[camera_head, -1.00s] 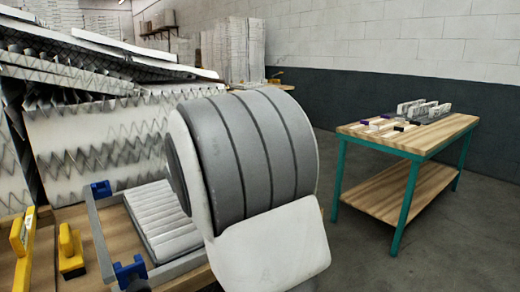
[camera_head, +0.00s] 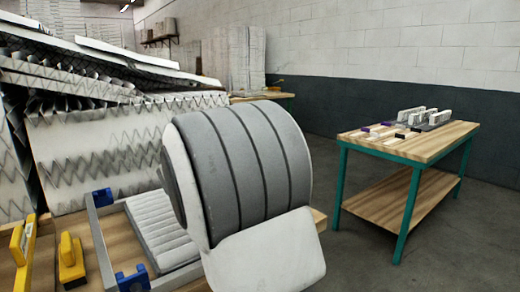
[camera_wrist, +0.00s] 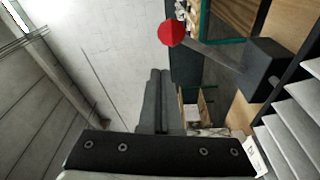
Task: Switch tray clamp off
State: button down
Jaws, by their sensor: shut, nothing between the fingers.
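A lever with a red ball knob (camera_wrist: 172,33) stands out from a dark box (camera_wrist: 265,68) in the wrist view. My gripper (camera_wrist: 157,74) is shut and empty; its fingertips are below and a little left of the red knob in that picture, with no contact visible. In the head view, a grey tray frame (camera_head: 97,236) holds a white pleated filter (camera_head: 158,226). Blue clamp pieces sit on its far corner (camera_head: 102,197) and near side (camera_head: 134,280). My arm covers the right part of the tray, and the gripper and red knob are hidden there.
Yellow-handled tools (camera_head: 71,258) stand left of the tray. Large pleated filters (camera_head: 100,150) lean behind it. A green-legged table (camera_head: 440,140) with small blocks and boxes stands at the right. Open floor lies between it and my arm.

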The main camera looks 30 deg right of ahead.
jog(key=w+p+v, duration=0.1)
jog(key=v, duration=0.9)
jog(key=shift+a+p, duration=0.35)
jog(key=shift+a, duration=0.05)
